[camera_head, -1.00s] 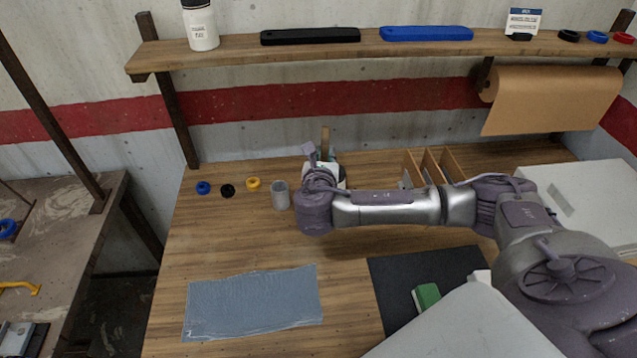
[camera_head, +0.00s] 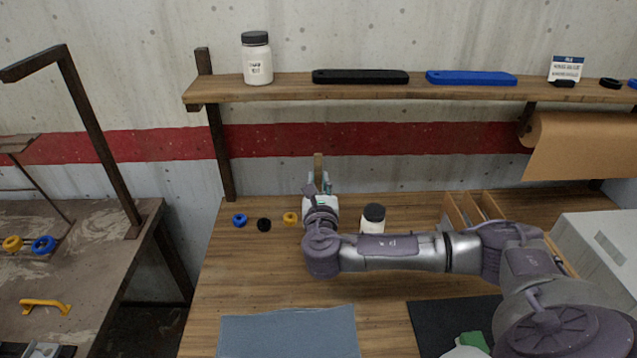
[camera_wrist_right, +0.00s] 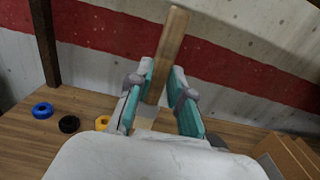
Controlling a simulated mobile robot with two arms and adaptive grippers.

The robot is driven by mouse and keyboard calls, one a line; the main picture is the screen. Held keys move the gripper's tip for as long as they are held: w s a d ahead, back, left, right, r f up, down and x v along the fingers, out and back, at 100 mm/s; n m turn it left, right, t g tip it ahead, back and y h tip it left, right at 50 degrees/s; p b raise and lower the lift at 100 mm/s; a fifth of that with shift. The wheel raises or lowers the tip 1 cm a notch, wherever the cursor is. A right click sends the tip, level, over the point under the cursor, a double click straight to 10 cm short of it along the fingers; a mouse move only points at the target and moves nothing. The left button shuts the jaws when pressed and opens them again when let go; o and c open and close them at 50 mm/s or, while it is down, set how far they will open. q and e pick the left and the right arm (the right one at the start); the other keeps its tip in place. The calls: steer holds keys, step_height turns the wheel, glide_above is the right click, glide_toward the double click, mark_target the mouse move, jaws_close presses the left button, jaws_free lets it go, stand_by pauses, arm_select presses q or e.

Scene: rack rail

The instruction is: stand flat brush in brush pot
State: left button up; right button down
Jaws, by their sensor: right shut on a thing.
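The flat brush (camera_head: 318,167) stands upright, its wooden handle pointing up, in the grip of my right gripper (camera_head: 319,184). In the right wrist view, the teal-padded fingers (camera_wrist_right: 162,92) are closed on either side of the brush handle (camera_wrist_right: 171,45). A grey metal band shows low on the brush between the fingers; its lower end is hidden. The grey brush pot is hidden behind my right gripper and wrist in the head view. I cannot tell whether the brush tip is above or inside the pot. My left gripper is not in view.
A white jar with a black lid (camera_head: 373,219) stands right of the gripper. Blue (camera_head: 239,220), black (camera_head: 264,225) and yellow (camera_head: 290,218) rings lie to the left. A wooden divider (camera_head: 468,207) is further right. A blue-grey cloth (camera_head: 288,333) lies in front.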

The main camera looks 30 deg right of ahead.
steer(key=shift+f+b, duration=0.65)
steer(key=shift+f, duration=0.3)
steer(key=shift+f+b, duration=2.5)
steer(key=shift+f, duration=1.4)
steer(key=c, duration=1)
jaws_free()
steer(key=v, duration=1.2)
steer(key=shift+s, duration=0.1)
steer(key=shift+d, duration=0.1)
